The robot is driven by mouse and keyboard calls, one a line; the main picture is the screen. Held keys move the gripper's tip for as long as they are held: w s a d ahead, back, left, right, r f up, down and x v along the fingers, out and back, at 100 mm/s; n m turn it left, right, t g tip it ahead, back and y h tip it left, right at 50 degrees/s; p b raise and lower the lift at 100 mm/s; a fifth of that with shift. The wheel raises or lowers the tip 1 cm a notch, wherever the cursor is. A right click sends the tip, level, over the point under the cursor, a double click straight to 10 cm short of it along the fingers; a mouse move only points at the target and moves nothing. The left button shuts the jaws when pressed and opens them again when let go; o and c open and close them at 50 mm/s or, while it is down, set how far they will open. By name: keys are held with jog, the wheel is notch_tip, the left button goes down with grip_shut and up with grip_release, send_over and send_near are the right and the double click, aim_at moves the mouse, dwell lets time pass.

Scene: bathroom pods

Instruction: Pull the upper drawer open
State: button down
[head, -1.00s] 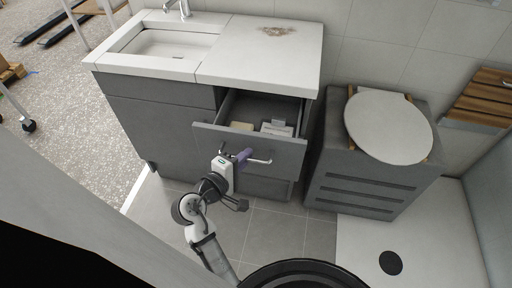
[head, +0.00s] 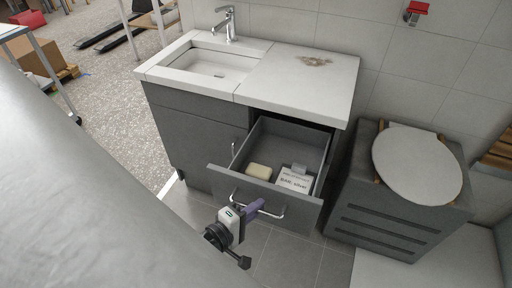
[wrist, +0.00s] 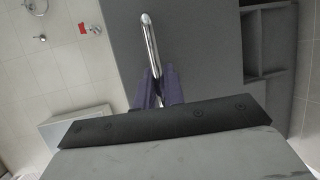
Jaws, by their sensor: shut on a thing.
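The upper drawer (head: 262,198) of the grey vanity stands well open, pulled out from under the white countertop. Its inside shows a yellowish block (head: 259,171) and a white labelled box (head: 294,180). The metal bar handle (head: 276,212) runs across the drawer front. My gripper (head: 257,207) is at the handle, its purple fingers around the bar. In the wrist view the fingers (wrist: 157,90) are shut on the lower part of the handle (wrist: 150,40), and the rest of the bar sticks out beyond them.
A white sink (head: 205,62) with a tap (head: 228,22) is on the left of the countertop. Tiled floor (head: 285,262) lies clear in front.

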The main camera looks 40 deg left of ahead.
jog(key=c, duration=1.5)
grip_release()
jog(key=v, duration=1.4)
jog(key=shift+b, duration=0.45)
jog(key=shift+w, duration=0.1)
